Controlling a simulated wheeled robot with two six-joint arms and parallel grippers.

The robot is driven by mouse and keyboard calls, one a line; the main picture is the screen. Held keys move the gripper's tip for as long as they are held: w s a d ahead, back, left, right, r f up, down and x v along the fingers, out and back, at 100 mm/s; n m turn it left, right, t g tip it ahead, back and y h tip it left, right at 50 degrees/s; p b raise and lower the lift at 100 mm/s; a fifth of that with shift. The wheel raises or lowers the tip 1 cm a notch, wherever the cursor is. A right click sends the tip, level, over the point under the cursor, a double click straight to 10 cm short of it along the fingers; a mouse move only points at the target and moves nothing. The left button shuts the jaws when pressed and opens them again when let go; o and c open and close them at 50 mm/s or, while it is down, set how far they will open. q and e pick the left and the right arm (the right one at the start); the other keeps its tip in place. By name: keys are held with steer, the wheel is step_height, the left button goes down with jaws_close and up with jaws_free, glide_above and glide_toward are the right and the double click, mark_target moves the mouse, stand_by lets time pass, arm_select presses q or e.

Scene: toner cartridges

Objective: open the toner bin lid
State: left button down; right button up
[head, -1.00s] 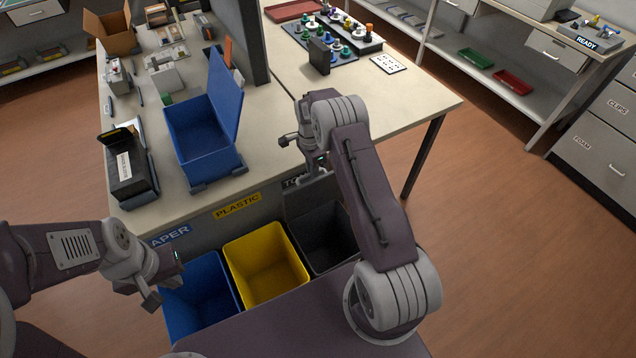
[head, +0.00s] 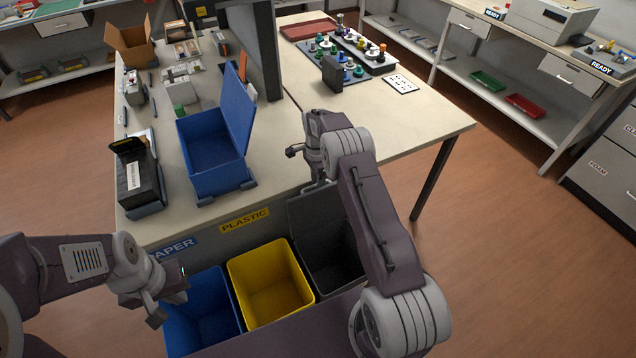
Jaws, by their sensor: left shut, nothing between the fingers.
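The dark toner bin (head: 330,265) stands at the right end of the row of bins under the table edge. Its dark lid (head: 308,214) is up, standing at the back of the bin against the table front, and the dark inside shows. My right gripper (head: 318,188) is just above the lid's upper edge, partly behind my own arm. I cannot tell whether it touches the lid or how its fingers are set. My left gripper (head: 168,308) is shut and empty above the blue bin at the lower left.
An open blue paper bin (head: 203,312) and yellow plastic bin (head: 270,285) stand left of the toner bin. The floor to the right is clear.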

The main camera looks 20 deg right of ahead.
steer(key=shift+w+r, duration=0.15)
steer(key=shift+w, duration=0.1)
steer(key=shift+r, duration=0.1)
